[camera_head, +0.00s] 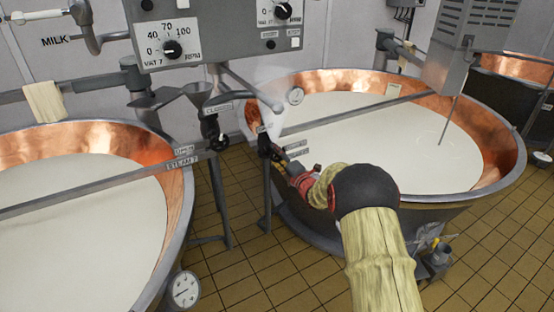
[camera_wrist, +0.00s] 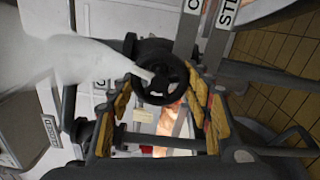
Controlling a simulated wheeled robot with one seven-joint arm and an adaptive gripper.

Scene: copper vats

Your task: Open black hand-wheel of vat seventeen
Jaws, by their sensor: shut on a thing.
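My gripper (camera_head: 276,155) reaches the stand between the two vats, beside the near left rim of the right copper vat (camera_head: 507,150). In the wrist view, a black spoked hand-wheel (camera_wrist: 152,47) sits between the fingers of my gripper (camera_wrist: 160,92), which have yellow pads. The gripper is shut on this hand-wheel. In the head view the held wheel is small and partly hidden by the gripper. A second dark hand-wheel (camera_head: 210,128) stands to its left, under a "CLOSED" label (camera_head: 217,107). No number seventeen is readable.
The left vat (camera_head: 178,190) holds white liquid and has a "STEAM 7" bar (camera_head: 183,163). A control box (camera_head: 215,30) marked "VAT 7" hangs above. White vapour (camera_wrist: 70,62) drifts beside the held wheel. Tiled floor (camera_head: 240,265) is open between the vats.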

